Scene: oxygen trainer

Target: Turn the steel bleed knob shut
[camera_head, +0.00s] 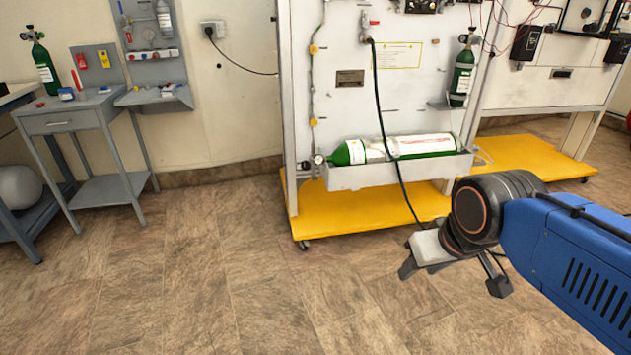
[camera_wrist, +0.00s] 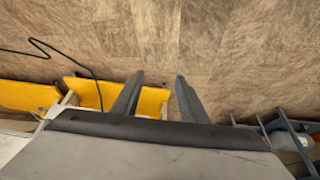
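I cannot surely pick out the steel bleed knob at this size. The white trainer panel (camera_head: 350,105) carries a thin vertical line with two yellow knobs, upper (camera_head: 314,50) and lower (camera_head: 313,122). A small metal fitting with a round gauge-like face (camera_head: 318,159) sits at the line's lower end, by the left end of the green cylinder (camera_head: 400,148). My gripper (camera_head: 452,278) is in front of the panel's lower right, apart from it.
The panel stands on a yellow wheeled base (camera_head: 350,213). A black hose (camera_head: 383,110) hangs down its front. A second panel on a yellow base (camera_head: 535,150) stands at right, and a grey table (camera_head: 65,122) at left. The floor (camera_head: 190,270) in front is clear.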

